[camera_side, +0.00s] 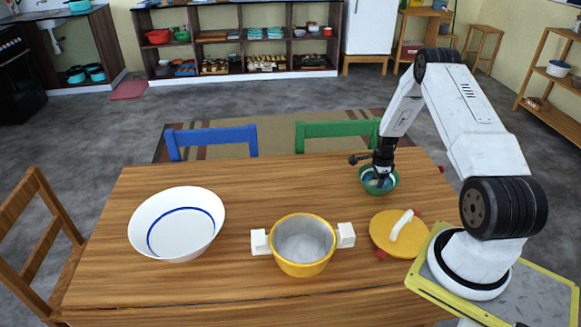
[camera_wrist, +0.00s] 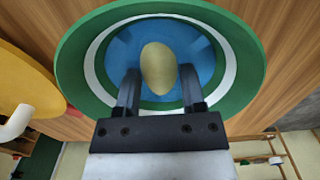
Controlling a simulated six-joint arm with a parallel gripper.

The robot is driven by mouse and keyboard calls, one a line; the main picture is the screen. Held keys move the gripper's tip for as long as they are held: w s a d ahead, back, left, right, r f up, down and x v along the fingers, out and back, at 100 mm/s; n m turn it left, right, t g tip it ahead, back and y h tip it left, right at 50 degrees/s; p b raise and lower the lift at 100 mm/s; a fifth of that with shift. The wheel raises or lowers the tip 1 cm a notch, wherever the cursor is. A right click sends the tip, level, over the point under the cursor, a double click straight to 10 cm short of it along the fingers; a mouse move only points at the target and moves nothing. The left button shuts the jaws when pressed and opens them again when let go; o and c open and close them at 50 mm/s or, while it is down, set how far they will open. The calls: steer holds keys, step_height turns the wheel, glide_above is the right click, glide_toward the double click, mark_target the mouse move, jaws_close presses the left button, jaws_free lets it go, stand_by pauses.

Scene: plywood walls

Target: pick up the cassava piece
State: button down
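The cassava piece (camera_wrist: 158,68) is a yellowish-tan oval lying in a green bowl (camera_wrist: 240,45) with a white ring and blue inside. My gripper (camera_wrist: 160,92) is open, with one finger on each side of the lower part of the cassava piece, and a gap shows on both sides. In the side view, my gripper (camera_side: 382,180) points down into the green bowl (camera_side: 393,186) at the right of the table. The cassava piece is small and partly hidden there.
A yellow pot (camera_side: 305,265) with white handles stands at the table's front middle. Its yellow lid (camera_side: 383,232) lies to the right, near my base. A large white bowl (camera_side: 160,240) stands at left. Blue (camera_side: 212,137) and green (camera_side: 335,129) chairs stand behind the table.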

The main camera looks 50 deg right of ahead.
steer(key=shift+r, duration=0.15)
steer(key=shift+r, duration=0.7)
steer(key=s+a+r, duration=0.1)
steer(key=r, duration=0.1)
steer(key=s+a+r, duration=0.1)
steer(key=r, duration=0.2)
steer(key=s+a+r, duration=0.1)
steer(key=s+r, duration=0.1)
steer(key=shift+a+r, duration=0.25)
steer(key=shift+r, duration=0.1)
steer(key=s+a+r, duration=0.3)
steer(key=s+a, duration=0.3)
steer(key=shift+s+r, duration=0.2)
steer(key=shift+r, duration=0.1)
